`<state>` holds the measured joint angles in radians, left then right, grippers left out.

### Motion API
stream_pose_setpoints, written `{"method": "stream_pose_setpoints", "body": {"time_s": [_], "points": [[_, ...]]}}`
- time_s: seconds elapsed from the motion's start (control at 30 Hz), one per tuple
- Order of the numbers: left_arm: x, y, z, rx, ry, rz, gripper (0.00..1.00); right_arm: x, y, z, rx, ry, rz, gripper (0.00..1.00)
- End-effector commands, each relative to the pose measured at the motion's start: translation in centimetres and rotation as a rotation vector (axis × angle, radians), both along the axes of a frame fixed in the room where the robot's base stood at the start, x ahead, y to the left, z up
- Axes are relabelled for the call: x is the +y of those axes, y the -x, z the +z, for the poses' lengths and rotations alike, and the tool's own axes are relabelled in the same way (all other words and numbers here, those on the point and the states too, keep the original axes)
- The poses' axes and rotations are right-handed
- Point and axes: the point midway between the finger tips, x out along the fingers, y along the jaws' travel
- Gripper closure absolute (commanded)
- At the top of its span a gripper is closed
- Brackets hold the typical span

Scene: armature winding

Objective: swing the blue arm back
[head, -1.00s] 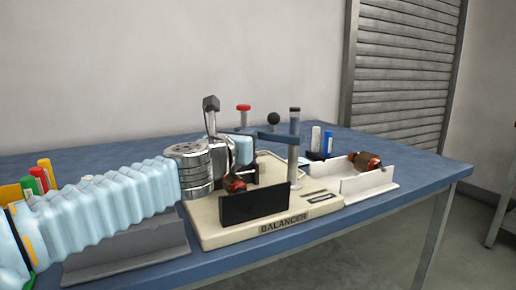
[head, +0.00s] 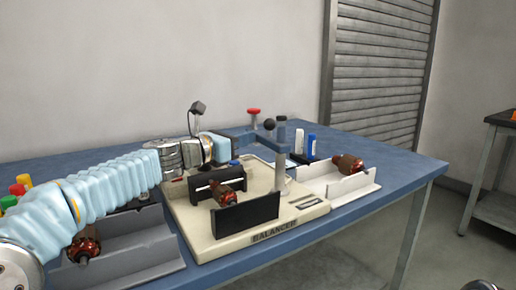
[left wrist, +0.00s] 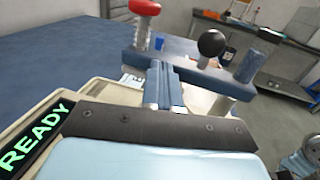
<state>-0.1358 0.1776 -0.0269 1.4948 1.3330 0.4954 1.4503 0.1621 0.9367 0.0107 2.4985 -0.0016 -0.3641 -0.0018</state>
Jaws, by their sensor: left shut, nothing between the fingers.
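The blue arm (head: 246,141) of the balancer (head: 205,238) reaches left from its upright post (head: 280,170), above the cream base. In the left wrist view the blue arm (left wrist: 190,72) crosses ahead of my fingers, with a black ball knob (left wrist: 211,43) on top. My left gripper (head: 235,148) is shut and empty, its tips close to the blue arm; I cannot tell whether they touch. The shut fingers show in the left wrist view (left wrist: 158,72). A copper armature (head: 228,192) lies between the black supports of the balancer. My right gripper is not in view.
A white holder (head: 345,189) with another armature (head: 347,164) stands right of the balancer. A grey holder (head: 140,252) with an armature (head: 84,246) is at front left. White and blue bottles (head: 311,146) and a red knob (head: 253,111) stand behind. A READY display (left wrist: 35,137) glows.

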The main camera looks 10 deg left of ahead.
Motion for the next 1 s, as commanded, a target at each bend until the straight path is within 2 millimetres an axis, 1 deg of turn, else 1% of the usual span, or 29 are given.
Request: {"method": "stream_pose_setpoints", "body": {"time_s": [0.03,0.2,0.3,0.6,1.0], "points": [[0.0,-0.6,0.5,0.004,0.000,-0.036,1.00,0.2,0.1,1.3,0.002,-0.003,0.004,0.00],[-0.7,-1.6,0.6,0.002,0.000,-0.164,1.00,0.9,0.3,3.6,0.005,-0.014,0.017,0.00],[-1.1,-2.0,0.4,0.001,0.001,-0.209,1.00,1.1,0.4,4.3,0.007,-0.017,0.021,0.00],[-1.8,-2.7,0.0,-0.001,0.001,-0.224,1.00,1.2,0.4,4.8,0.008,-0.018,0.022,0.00],[-2.1,-2.9,0.1,-0.002,0.003,-0.225,1.00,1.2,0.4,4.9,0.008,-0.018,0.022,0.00]]}}
